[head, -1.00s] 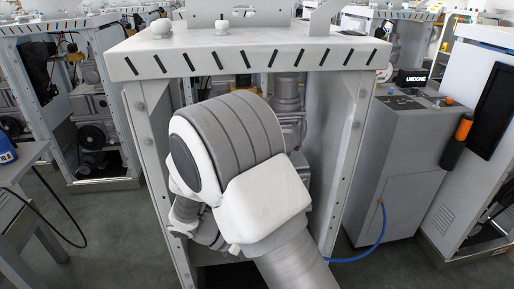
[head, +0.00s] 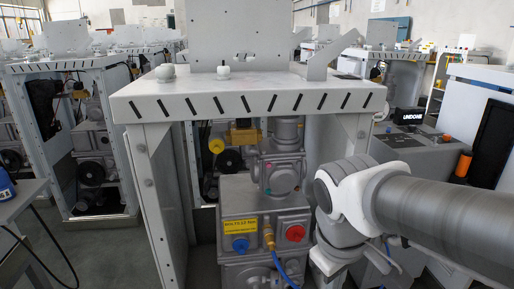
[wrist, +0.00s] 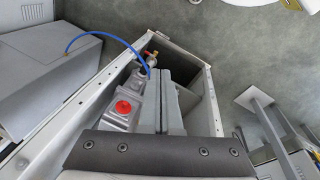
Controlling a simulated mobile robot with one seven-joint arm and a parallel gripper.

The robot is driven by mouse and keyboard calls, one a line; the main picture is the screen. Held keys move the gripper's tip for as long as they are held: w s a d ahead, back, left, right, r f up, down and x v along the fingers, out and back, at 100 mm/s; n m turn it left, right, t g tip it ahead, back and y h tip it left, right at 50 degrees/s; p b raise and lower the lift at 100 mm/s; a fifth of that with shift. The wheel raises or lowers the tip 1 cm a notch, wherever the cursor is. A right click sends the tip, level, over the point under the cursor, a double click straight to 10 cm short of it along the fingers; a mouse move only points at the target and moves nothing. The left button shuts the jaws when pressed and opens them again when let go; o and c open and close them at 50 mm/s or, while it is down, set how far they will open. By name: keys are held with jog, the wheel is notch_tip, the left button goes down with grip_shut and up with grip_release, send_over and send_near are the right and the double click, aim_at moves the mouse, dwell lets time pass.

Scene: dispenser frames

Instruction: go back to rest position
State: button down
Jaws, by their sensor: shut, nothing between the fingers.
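In the wrist view the dark housing of my gripper spans the bottom, with two grey fingers (wrist: 160,73) side by side, shut and empty. They show in front of the inside of the dispenser frame. In the head view my arm enters from the right and bends down at a white and grey joint before the frame's right side. My gripper cannot be made out there. The dispenser frame (head: 246,88) stands upright in the middle, with a slotted top panel. Inside is a grey pump unit (head: 262,204) with a blue cap, a red cap and a brass fitting.
A blue hose (head: 283,268) runs from the fitting; it also shows in the wrist view (wrist: 92,33). A grey cabinet (head: 405,150) stands right of the frame. A table (head: 25,195) is at the left edge. Open floor (head: 95,250) lies between table and frame.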

jog(key=s+r+m+t+p, duration=0.1)
jog(key=r+m+p, duration=0.2)
jog(key=r+p, duration=0.9)
jog(key=s+d+r+m+t+y+p, duration=0.1)
jog(key=s+r+m+t+p, duration=0.1)
jog(key=r+p, duration=0.9)
notch_tip(320, 180, up, 4)
jog(key=shift+s+r+m+p, duration=0.2)
jog(key=shift+s+m+p, duration=0.15)
jog(key=shift+m, duration=0.25)
